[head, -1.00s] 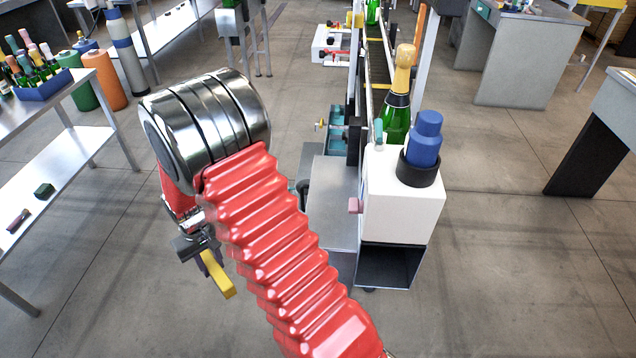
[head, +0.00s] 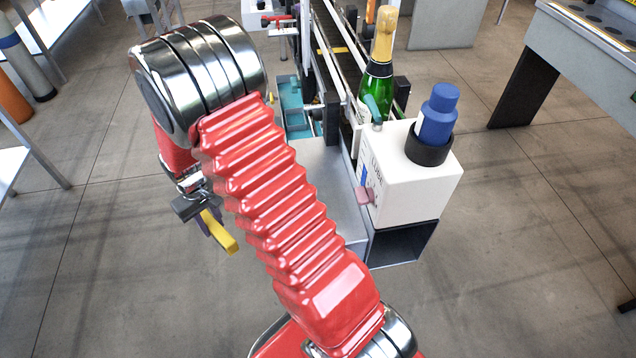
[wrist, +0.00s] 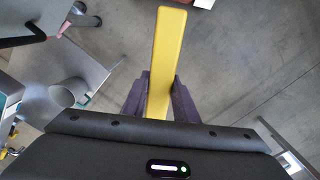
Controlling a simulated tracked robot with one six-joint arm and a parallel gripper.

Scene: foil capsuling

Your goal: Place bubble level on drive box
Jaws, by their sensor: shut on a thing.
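The yellow bar, which I take to be the bubble level (head: 218,232), is held in my gripper (head: 207,222), out in the air to the left of the machine. In the wrist view the bar (wrist: 167,60) sticks out lengthwise between the dark purple fingers of my gripper (wrist: 158,97), which are shut on it. A white box, which I take to be the drive box (head: 425,190), stands at the near end of the conveyor, to the right of my gripper and well apart from it. A black ring (head: 429,150) with a blue bottle (head: 437,115) sits on its top.
A green bottle with gold foil (head: 377,75) stands behind the box by the conveyor (head: 335,50). A pink knob (head: 366,195) juts from the box's left side. A grey metal plate (head: 325,175) lies left of the box. The floor around my gripper is clear.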

